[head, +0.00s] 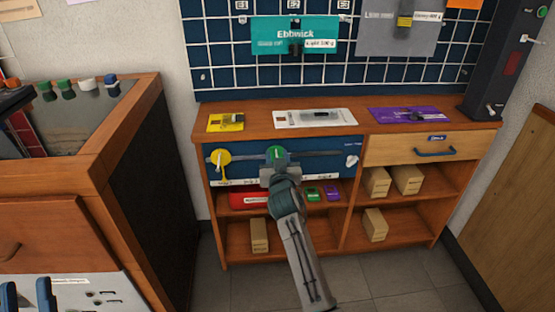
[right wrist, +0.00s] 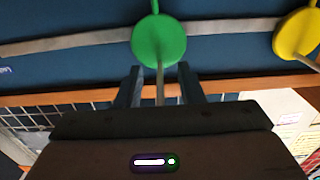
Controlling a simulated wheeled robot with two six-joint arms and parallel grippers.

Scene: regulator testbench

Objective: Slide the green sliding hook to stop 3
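The green sliding hook (head: 277,153) hangs on a pale horizontal rail across a blue panel (head: 318,146) in the low cabinet. It is right of the yellow hook (head: 219,157), near the rail's middle. My right gripper (head: 279,168) is just below the green disc. In the right wrist view the green disc (right wrist: 159,40) lies beyond the fingers, and its stem runs between the two open fingers (right wrist: 162,88), with a gap on both sides. Stop labels under the rail are partly hidden by my arm and too small to read surely. My left gripper (head: 28,292) is open and empty at the lower left.
A white fitting (head: 351,161) is at the rail's right end. Yellow, white and purple cards lie on the cabinet top (head: 255,125). A drawer (head: 435,149) is at right. Shelves below hold wooden blocks and a red box. A wooden console (head: 120,150) stands at left.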

